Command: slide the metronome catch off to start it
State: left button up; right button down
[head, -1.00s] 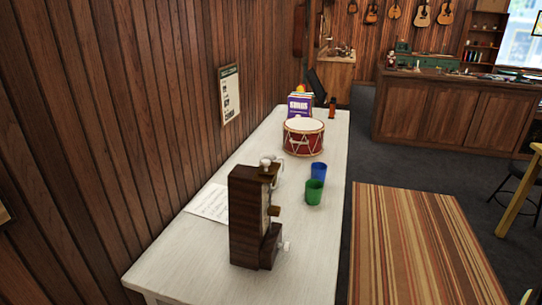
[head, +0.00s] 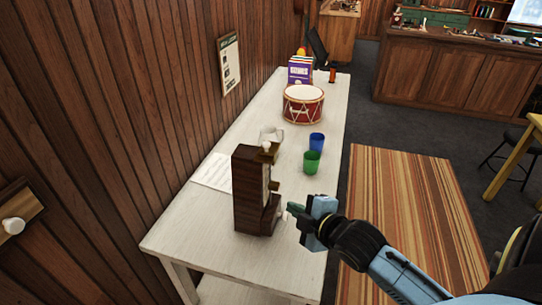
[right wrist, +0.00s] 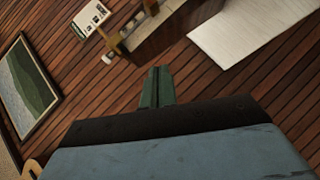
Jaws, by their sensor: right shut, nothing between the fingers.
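The metronome (head: 250,190) is a tall dark brown wooden case standing upright near the front end of the white table. My right gripper (head: 291,208) is shut and empty, just right of the metronome's lower part; contact is unclear. Its green fingertips (right wrist: 157,84) are together in the right wrist view. My left gripper is not in view.
The white table (head: 190,225) runs along the plank wall. Beyond the metronome are a sheet of paper (head: 213,172), a white mug (head: 270,134), a green cup (head: 311,162), a blue cup (head: 316,142) and a red drum (head: 303,104). A striped rug (head: 400,205) lies right.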

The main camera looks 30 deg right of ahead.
notch_tip(320, 180, up, 8)
jog(key=w+d+n+t+y, duration=0.1)
jog(key=w+n+t, duration=0.1)
jog(key=n+t, duration=0.1)
jog(key=shift+w+n, duration=0.25)
jog(key=shift+n, duration=0.45)
jog(key=shift+w+d, duration=0.1)
jog(key=p, duration=0.2)
send_near(267, 148)
jog(key=w+a, duration=0.3)
jog(key=a, duration=0.1)
jog(key=w+d, duration=0.1)
jog(key=w, duration=0.1)
jog(key=w+d, duration=0.1)
jog(key=shift+w+d+f, duration=0.15)
jog(key=shift+w+d, duration=0.1)
jog(key=shift+w, duration=0.15)
jog(key=shift+d, duration=0.1)
